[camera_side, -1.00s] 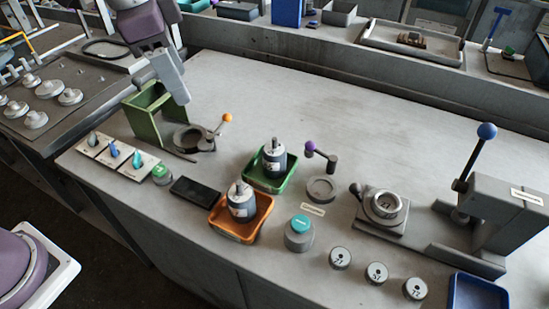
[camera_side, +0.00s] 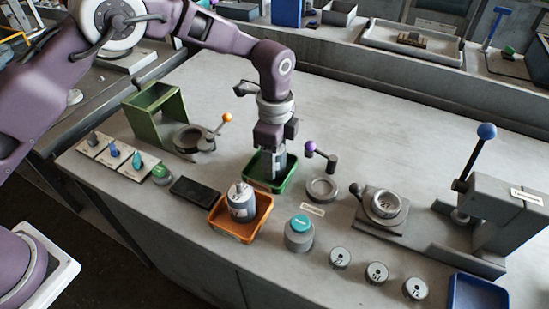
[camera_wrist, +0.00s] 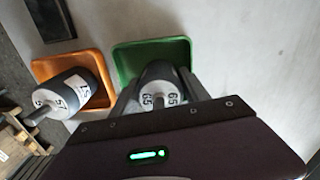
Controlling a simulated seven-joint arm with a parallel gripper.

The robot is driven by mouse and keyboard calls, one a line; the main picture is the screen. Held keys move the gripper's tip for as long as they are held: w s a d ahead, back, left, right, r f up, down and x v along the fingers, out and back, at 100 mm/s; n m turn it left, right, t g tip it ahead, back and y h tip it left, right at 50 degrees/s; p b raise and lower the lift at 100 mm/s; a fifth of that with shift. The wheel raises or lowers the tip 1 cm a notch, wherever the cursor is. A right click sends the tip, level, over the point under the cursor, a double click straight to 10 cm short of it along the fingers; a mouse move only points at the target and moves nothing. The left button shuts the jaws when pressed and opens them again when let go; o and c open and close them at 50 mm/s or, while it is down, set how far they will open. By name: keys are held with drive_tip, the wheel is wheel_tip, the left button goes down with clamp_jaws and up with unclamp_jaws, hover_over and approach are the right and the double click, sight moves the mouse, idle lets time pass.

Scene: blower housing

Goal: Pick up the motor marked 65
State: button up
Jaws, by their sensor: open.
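The motor marked 65 (camera_wrist: 160,88), a dark and white cylinder, sits in the green tray (camera_wrist: 125,60). In the wrist view my gripper (camera_wrist: 160,100) is open, with a finger on each side of this motor. I cannot tell whether the fingers touch it. In the side view my gripper (camera_side: 268,165) points straight down into the green tray (camera_side: 287,184) and hides most of the motor.
A teal-capped cylinder (camera_side: 299,235) and a grey ring (camera_side: 322,189) stand near the trays. A purple-knobbed lever (camera_side: 320,155) rises close to the right of my gripper. A black pad (camera_side: 195,188) lies to the left. The table behind is clear.

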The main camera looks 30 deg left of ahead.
clamp_jaws()
drive_tip(key=shift+r, duration=0.1)
